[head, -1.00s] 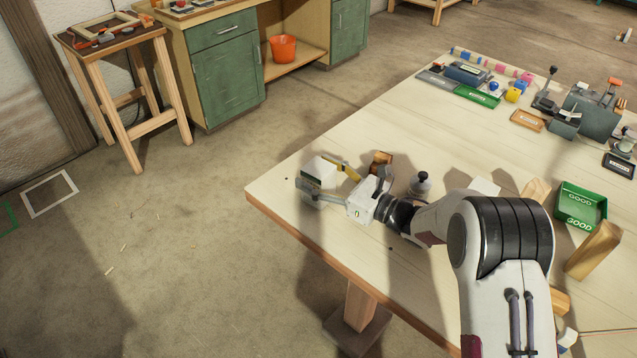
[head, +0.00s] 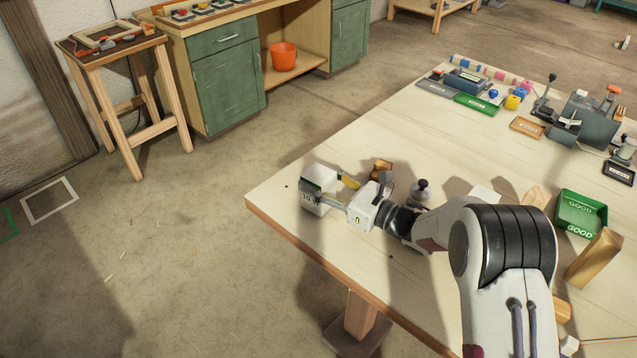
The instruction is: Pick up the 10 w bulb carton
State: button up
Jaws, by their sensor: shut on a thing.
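The bulb carton (head: 313,199) is a small white box with a dark grey band and what looks like a "10" on its near face. It is at the near left corner of the pale wooden table (head: 420,130). My gripper (head: 331,190) reaches in from the right and is shut on the carton, one finger along its near side and a yellowish one on its far side. The finger contacts are small and partly hidden. I cannot tell whether the carton rests on the table or is slightly above it.
A small brown block (head: 381,168) and a dark knobbed object (head: 421,189) stand close behind my gripper. A green "GOOD" tray (head: 580,212) and wooden blocks (head: 594,258) are to the right. The table's left edge is close to the carton. The table middle is mostly clear.

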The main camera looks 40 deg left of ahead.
jog(key=shift+r, duration=4.75)
